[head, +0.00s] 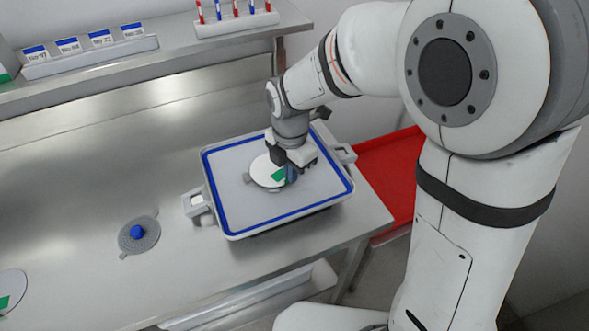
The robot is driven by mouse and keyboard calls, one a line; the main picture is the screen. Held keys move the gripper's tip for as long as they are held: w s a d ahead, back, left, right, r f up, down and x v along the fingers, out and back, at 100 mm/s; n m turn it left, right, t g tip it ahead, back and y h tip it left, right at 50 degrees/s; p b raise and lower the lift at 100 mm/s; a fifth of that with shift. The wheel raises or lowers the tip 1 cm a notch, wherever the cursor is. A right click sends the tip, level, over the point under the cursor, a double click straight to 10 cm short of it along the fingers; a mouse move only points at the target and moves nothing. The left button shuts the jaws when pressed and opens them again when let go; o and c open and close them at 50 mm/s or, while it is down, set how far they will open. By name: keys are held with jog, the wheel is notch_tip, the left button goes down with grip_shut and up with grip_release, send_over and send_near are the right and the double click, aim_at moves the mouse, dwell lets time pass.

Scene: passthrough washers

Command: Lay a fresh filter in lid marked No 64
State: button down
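My gripper (291,168) is over the right part of a blue-rimmed white tray (222,214), pointing down. A white round disc with a green patch (262,174) lies in the tray, just left of the fingers and partly hidden by them. A small dark blue piece (291,174) shows at the fingertips. I cannot tell whether the fingers are closed on it. A grey perforated disc with a blue knob (138,233) lies on the steel bench left of the tray. Another white disc with green (9,287) is cut off at the left edge. No number 64 is readable.
The steel bench (85,170) is clear behind the perforated disc. A back shelf holds a rack of label cards (98,42) and a holder with red and blue sticks (235,22). A red surface (390,178) lies right of the bench.

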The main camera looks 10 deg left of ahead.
jog(key=shift+f, duration=0.4)
dwell(0.5)
jog(key=c, duration=1.1)
grip_release()
jog(key=shift+c, duration=0.2)
jog(key=shift+s+r, duration=0.1)
jog(key=shift+r+p, duration=2.3)
jog(key=shift+r, duration=1.1)
